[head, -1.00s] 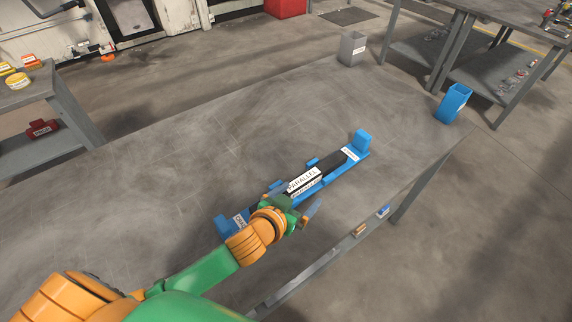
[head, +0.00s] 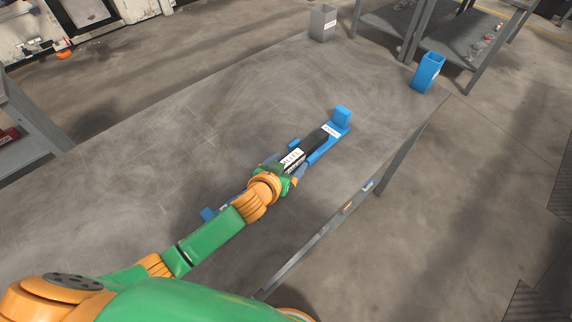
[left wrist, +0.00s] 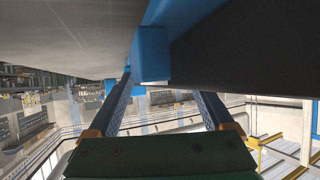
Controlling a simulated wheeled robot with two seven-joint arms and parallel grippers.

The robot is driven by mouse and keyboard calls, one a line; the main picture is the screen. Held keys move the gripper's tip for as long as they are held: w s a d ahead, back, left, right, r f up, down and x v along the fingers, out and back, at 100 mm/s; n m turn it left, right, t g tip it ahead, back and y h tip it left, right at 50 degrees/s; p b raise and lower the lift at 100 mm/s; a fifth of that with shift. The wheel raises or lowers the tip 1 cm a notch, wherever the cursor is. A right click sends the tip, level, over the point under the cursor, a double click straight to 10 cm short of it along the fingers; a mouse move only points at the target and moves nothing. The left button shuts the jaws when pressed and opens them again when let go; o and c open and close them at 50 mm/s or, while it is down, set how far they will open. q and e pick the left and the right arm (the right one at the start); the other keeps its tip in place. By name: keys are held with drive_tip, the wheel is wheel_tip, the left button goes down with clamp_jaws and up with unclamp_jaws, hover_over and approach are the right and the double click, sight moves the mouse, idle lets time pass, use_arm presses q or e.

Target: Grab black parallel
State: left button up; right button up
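The black parallel (head: 314,143) is a long dark bar with white labels, lying in a blue holder (head: 341,117) on the grey table. My left gripper (head: 284,168) is over the middle of the bar, with a finger on either side in the head view, and my arm hides the near part of the bar. In the left wrist view my left gripper (left wrist: 165,92) has its fingers wide apart. There the dark bar (left wrist: 260,45) fills the upper right, and a blue holder block (left wrist: 150,55) shows between the fingers. Contact with the bar cannot be told. My right gripper is out of view.
A grey bin (head: 322,24) stands at the table's far edge and a blue bin (head: 428,72) at its far right corner. Small coloured items sit on a ledge (head: 330,222) below the right edge. The table left of the holder is clear.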

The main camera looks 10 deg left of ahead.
use_arm(q)
clamp_jaws()
